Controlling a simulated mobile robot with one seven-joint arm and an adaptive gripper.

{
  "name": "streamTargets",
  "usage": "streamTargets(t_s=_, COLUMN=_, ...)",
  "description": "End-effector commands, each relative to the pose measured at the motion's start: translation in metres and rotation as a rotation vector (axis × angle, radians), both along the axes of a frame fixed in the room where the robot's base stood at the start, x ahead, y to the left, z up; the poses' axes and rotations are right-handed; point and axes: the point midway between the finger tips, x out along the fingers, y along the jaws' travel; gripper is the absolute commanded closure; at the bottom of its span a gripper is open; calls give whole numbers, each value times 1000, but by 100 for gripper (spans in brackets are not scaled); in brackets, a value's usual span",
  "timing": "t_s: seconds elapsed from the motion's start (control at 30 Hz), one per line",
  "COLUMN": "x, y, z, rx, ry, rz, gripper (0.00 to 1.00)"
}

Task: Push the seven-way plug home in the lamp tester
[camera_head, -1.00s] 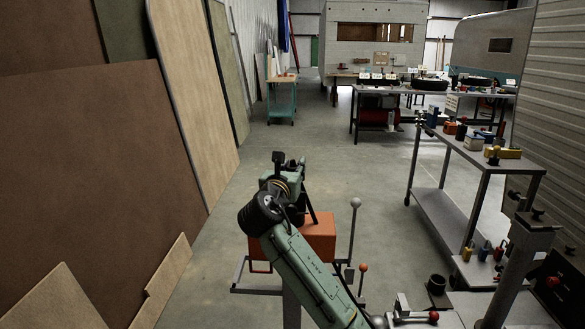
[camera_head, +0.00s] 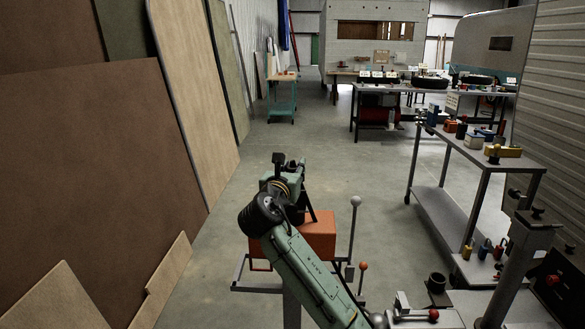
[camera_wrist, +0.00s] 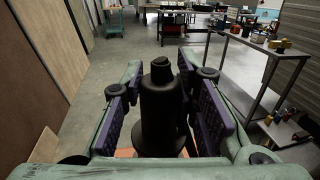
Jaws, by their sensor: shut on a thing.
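A black stepped plug-like body (camera_wrist: 160,110) stands upright between the purple pads of my gripper (camera_wrist: 163,100) in the wrist view, and my gripper is shut on it. In the head view my gripper (camera_head: 290,168) is at the top of the raised arm, above an orange box (camera_head: 319,236) that I take to be the lamp tester. Only slivers of orange show under the gripper in the wrist view. The socket and the plug's lower end are hidden, so I cannot tell how deep the plug sits.
The orange box rests on a grey stand (camera_head: 258,285). A lever with a grey ball (camera_head: 355,202) and one with an orange ball (camera_head: 363,267) stand to its right. A metal bench (camera_head: 490,150) with several small items is further right. Brown panels (camera_head: 100,140) lean at the left.

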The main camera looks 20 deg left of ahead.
Motion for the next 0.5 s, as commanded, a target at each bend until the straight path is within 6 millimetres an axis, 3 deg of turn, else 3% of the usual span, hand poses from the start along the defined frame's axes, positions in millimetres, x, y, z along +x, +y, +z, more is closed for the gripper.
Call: streamTargets(t_s=0.5, x=0, y=0, z=-13, rx=0, ry=-1, rz=0, gripper=100)
